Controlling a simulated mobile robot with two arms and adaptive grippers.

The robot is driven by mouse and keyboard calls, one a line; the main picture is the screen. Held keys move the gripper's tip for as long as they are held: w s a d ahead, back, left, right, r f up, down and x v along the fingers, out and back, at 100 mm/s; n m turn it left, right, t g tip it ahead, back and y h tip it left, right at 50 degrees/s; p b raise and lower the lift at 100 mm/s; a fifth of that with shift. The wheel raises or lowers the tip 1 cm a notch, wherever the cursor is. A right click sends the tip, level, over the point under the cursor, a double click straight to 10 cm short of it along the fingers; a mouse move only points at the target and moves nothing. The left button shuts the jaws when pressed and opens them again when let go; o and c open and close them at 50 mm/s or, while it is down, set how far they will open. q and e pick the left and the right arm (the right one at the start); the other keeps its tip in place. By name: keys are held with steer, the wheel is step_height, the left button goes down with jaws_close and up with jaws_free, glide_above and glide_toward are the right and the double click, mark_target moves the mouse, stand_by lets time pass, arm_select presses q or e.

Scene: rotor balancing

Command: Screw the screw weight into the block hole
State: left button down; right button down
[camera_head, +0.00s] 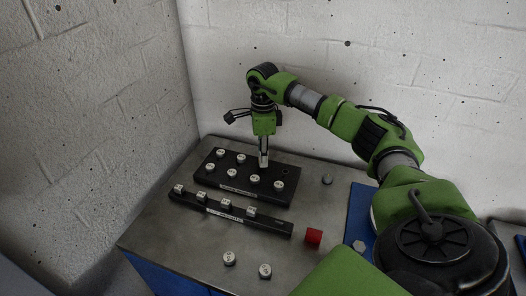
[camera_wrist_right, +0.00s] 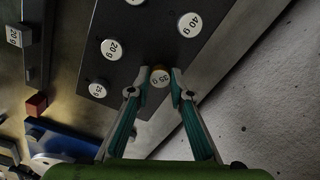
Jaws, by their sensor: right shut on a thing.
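My right gripper (camera_head: 263,160) points down over the back right part of a black block (camera_head: 288,174). It is shut on a round screw weight (camera_wrist_right: 160,77) whose label seems to read 35 g. In the right wrist view the fingers (camera_wrist_right: 157,92) are on either side of this weight, at the block's edge. Several other pale round weights sit on the block, among them one marked 40 g (camera_wrist_right: 190,25) and one marked 20 g (camera_wrist_right: 111,49). The hole under the held weight is hidden, so I cannot tell whether the weight is in it. My left gripper is not in view.
A long black bar (camera_head: 272,224) with several pale weights lies in front of the block. Two loose weights (camera_head: 229,258) (camera_head: 265,271), a red block (camera_head: 313,236) and a small grey piece (camera_head: 327,179) are on the metal table (camera_head: 165,240). A blue surface (camera_head: 358,212) lies to the right.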

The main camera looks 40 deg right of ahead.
steer(key=n, duration=1.3)
steer(key=n, duration=0.6)
steer(key=shift+n, duration=0.4)
steer(key=n, duration=0.3)
steer(key=shift+n, duration=0.4)
steer(key=shift+n, duration=1.1)
steer(key=shift+f, duration=0.15)
